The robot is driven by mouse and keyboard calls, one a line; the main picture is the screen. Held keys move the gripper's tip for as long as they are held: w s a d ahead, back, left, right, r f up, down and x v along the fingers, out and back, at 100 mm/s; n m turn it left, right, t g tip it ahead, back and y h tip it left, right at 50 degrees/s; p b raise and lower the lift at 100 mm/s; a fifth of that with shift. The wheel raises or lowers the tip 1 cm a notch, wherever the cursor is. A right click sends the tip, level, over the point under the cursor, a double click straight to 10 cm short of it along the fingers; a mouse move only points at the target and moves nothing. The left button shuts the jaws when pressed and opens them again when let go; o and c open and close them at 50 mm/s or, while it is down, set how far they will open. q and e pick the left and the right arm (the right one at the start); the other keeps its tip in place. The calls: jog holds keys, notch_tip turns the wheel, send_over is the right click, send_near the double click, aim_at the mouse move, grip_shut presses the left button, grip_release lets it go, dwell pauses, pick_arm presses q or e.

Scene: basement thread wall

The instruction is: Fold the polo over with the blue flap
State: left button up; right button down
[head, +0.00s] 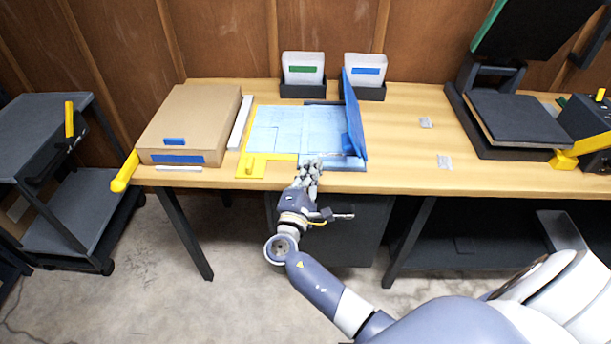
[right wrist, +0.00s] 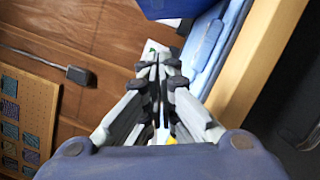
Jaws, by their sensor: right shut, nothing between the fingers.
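The light-blue polo (head: 290,125) lies spread on a folding board on the wooden table. The board's blue flap (head: 354,120) stands raised, nearly upright, along the polo's right side. A yellow flap (head: 262,158) shows at the board's front left. My right gripper (head: 311,166) is shut and empty at the board's front edge, left of the blue flap's lower end. In the right wrist view the shut fingers (right wrist: 158,72) point toward the blue flap (right wrist: 170,7), with light-blue cloth (right wrist: 212,40) to their right. I cannot tell whether they touch anything. My left gripper is not in view.
A cardboard box (head: 192,120) stands left of the board. Two bins with a green label (head: 303,72) and a blue label (head: 365,72) stand behind. A black press (head: 515,118) stands at the right.

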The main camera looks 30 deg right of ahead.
jog(key=x, duration=0.4)
jog(key=shift+r+p, duration=0.1)
jog(key=shift+p, duration=0.25)
jog(key=s+d+p, duration=0.1)
jog(key=s+d+r+p, duration=0.1)
jog(key=shift+d+r, duration=0.25)
jog(key=shift+d, duration=0.15)
jog(key=shift+f, duration=0.1)
jog(key=shift+d, duration=0.1)
